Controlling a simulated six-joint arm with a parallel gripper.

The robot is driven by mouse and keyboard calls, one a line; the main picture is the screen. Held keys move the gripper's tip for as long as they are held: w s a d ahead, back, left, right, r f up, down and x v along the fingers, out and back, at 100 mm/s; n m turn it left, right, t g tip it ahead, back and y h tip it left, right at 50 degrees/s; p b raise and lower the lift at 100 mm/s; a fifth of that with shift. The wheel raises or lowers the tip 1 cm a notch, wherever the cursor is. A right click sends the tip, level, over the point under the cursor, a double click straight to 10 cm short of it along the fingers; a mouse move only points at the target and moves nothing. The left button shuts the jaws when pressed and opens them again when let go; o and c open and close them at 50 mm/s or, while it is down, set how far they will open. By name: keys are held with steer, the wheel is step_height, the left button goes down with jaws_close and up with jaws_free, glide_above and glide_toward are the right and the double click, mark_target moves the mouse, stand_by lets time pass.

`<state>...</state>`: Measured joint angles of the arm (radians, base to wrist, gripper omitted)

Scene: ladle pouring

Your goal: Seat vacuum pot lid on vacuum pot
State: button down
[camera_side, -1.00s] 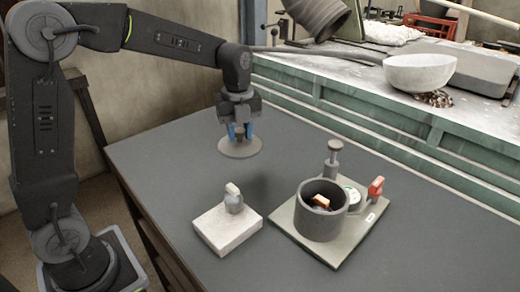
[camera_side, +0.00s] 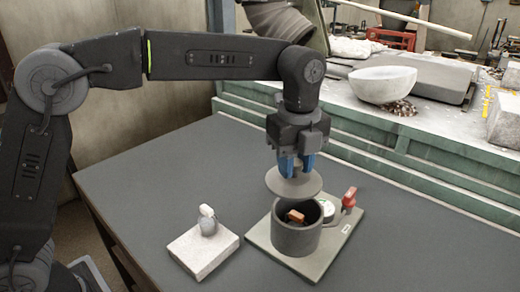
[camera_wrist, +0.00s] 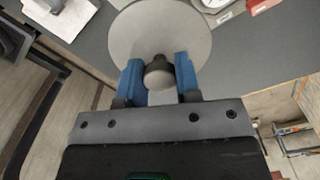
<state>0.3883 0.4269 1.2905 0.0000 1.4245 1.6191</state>
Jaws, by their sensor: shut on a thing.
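The vacuum pot lid (camera_side: 293,184) is a flat grey disc with a knob. My gripper (camera_side: 296,166) is shut on the lid's knob and holds it just above the vacuum pot (camera_side: 296,236). The pot is a dark grey open cylinder on a flat base plate (camera_side: 335,249). An orange-brown block (camera_side: 296,216) shows inside the pot. In the wrist view, the blue fingers of my gripper (camera_wrist: 160,78) close around the knob, and the lid (camera_wrist: 198,30) fills the top middle. The lid hides part of the pot's far rim in the side view.
A red-handled valve (camera_side: 349,197) and a white gauge (camera_side: 326,210) stand on the plate right of the pot. A pale block (camera_side: 203,252) with a small grey and white piece (camera_side: 207,221) on it lies to the left. A white bowl (camera_side: 383,85) sits on the back bench.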

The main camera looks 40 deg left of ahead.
mark_target(301, 181)
steer(key=shift+s+d, duration=0.2)
steer(key=shift+d, duration=0.7)
steer(key=shift+f, duration=2.35)
steer(key=shift+f, duration=0.45)
steer(key=shift+c, duration=1.3)
jaws_free()
